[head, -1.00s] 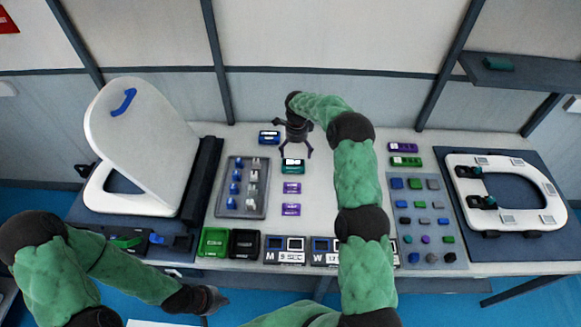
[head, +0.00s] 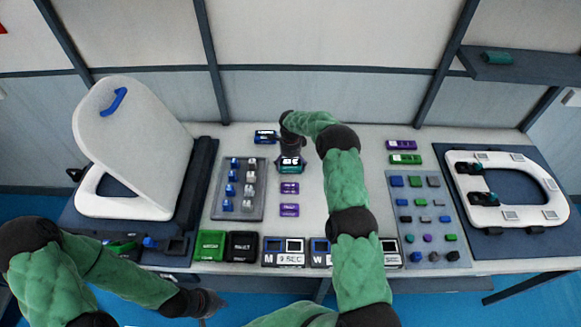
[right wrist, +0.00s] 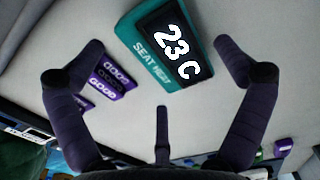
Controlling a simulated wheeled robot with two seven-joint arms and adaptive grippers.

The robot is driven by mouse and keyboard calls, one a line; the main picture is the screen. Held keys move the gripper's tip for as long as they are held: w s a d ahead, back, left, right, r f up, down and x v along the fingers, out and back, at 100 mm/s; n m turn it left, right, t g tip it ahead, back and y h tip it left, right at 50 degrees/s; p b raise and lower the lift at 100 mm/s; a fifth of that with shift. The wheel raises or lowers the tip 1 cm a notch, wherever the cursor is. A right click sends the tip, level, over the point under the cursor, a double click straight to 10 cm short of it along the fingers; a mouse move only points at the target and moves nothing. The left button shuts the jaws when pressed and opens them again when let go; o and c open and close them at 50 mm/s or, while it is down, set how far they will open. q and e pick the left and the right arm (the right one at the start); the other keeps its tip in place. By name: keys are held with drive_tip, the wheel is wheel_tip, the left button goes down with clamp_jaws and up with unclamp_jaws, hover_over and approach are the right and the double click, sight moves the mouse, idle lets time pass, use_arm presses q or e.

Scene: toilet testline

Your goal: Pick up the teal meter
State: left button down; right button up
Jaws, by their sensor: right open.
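The teal meter (head: 290,169) lies on the table left of centre, partly covered by my right gripper in the head view. In the right wrist view the teal meter (right wrist: 137,38) shows a dark screen reading "23 C" and the words "SEAT HEAT". My right gripper (head: 290,158) is just above the meter, pointing down. Its fingers (right wrist: 160,68) are spread wide, one to each side of the meter, with gaps between. Nothing is held. My left gripper (head: 208,302) is low at the front left, away from the meter; its fingers are not clear.
A blue meter (head: 265,136) stands just behind and left. A grey tray (head: 216,210) with blue and white pieces is at left. Bare table (head: 325,185) lies to the right.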

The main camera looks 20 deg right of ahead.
sight(291, 166)
drive_tip(key=shift+f, duration=1.35)
drive_tip(key=shift+c, duration=0.3)
drive_tip(key=c, duration=1.1)
drive_tip(key=shift+r, duration=0.15)
